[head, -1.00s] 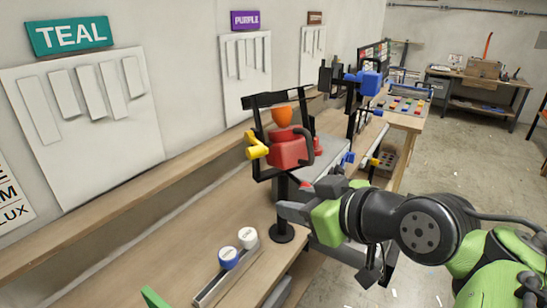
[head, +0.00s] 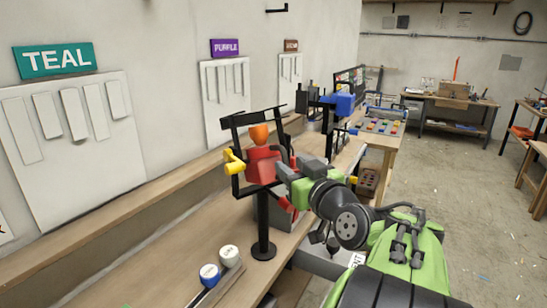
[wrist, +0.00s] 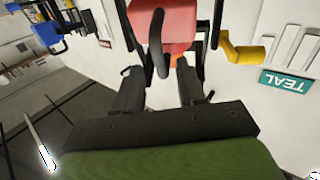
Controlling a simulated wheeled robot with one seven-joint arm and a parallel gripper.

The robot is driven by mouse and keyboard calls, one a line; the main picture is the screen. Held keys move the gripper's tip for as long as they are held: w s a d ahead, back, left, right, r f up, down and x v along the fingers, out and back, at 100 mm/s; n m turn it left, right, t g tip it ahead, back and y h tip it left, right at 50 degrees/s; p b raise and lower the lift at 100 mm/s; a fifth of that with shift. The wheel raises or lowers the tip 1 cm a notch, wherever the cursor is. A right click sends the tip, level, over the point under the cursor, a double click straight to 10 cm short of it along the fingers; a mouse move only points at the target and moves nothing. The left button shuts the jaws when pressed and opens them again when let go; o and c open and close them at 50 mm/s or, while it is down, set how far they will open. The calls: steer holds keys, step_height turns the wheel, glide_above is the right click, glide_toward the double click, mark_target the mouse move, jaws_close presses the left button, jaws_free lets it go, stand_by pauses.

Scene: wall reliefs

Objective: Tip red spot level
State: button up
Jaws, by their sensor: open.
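The red spot (head: 262,165) hangs in a black yoke on a black stand (head: 263,235), with an orange end (head: 259,134) at its top and a yellow knob (head: 234,162) on its left. Its orange end stands above the red body, which looks tilted. In the wrist view the red body (wrist: 178,20) is straight ahead, with a black handle loop (wrist: 158,45) on it. My gripper (head: 283,172) is open at the right of the spot. In the wrist view the handle lies between my open fingers (wrist: 155,75); I cannot tell whether they touch it.
A blue spot (head: 345,104) on a similar stand is farther along the bench. Blue and white round pieces (head: 210,272) sit in a rail on the near bench. A TEAL sign (head: 54,60) hangs above a wall relief panel. The floor at right is open.

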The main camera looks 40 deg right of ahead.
mark_target(287, 163)
steer(key=x, duration=0.4)
jaws_close()
